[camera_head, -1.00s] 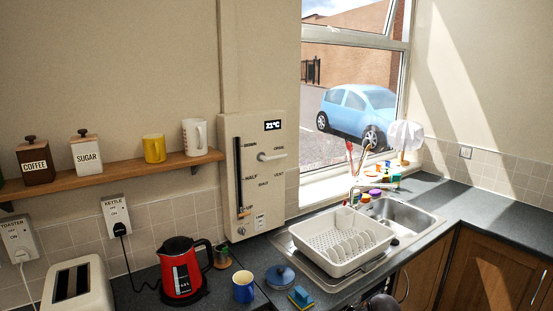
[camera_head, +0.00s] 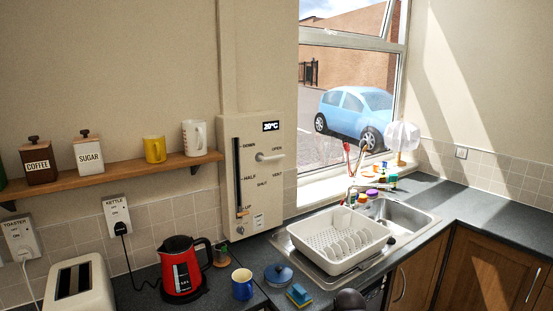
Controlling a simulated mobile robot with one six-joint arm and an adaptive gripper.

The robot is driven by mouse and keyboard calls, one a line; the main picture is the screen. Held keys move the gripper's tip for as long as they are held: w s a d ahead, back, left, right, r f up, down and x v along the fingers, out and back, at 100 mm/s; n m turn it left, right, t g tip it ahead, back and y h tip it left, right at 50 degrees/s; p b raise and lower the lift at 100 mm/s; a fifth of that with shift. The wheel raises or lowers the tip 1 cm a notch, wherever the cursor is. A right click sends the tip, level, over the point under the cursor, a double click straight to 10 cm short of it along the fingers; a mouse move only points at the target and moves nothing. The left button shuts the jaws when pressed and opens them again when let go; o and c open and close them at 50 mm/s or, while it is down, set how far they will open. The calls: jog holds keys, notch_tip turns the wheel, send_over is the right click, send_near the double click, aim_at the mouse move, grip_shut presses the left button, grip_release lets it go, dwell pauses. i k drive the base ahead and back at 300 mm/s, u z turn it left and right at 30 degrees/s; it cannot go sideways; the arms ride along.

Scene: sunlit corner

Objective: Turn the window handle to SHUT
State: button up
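The window handle is a white lever (camera_head: 268,157) on a cream wall panel (camera_head: 273,217) left of the window. It lies nearly level, its free end pointing right. The labels OPEN, VENT and SHUT stand around it; the lever points between OPEN and VENT, nearer OPEN, and away from SHUT below. My gripper's fingers do not show. A dark rounded shape at the bottom edge seems to be part of my arm, well below the panel and apart from the handle.
A vertical slider (camera_head: 242,212) beside the handle sits near UP. Below are a red kettle (camera_head: 182,272), a blue mug (camera_head: 242,285), a blue lidded pot (camera_head: 279,275) and a dish rack (camera_head: 345,265). A shelf (camera_head: 125,174) is at left. The wall before the handle is clear.

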aim_at(260, 157)
jog(key=z, duration=0.05)
jog(key=i, duration=1)
jog(key=u, duration=0.05)
